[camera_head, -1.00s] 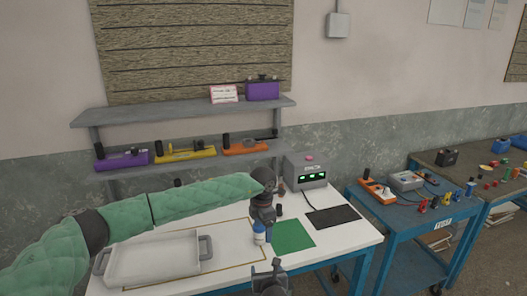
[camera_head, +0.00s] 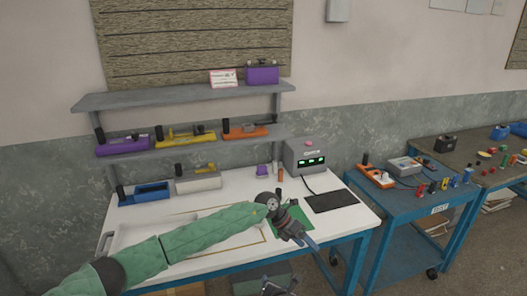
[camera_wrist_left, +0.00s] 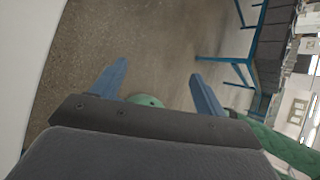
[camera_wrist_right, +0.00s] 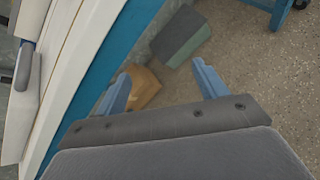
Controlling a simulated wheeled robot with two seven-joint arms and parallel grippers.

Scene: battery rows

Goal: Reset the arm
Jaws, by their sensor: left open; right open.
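My left arm in its green sleeve reaches across the white table (camera_head: 350,222) from the left. Its gripper (camera_head: 312,243) is over the table's front edge, beside the green mat. In the left wrist view the left gripper (camera_wrist_left: 159,70) is open and empty, with floor beyond its fingers. My right gripper (camera_head: 278,286) is at the bottom of the head view, in front of the table. In the right wrist view it (camera_wrist_right: 161,70) is open and empty, with the table's edge at left and boxes on the floor beyond.
A white tray (camera_head: 122,238) is partly hidden behind my left arm. The grey device (camera_head: 312,157) stands at the table's back, near a black mat (camera_head: 330,201). A blue cart (camera_head: 432,205) stands at right. An orange-brown box (camera_wrist_right: 146,88) and a grey-green box (camera_wrist_right: 185,38) are on the floor.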

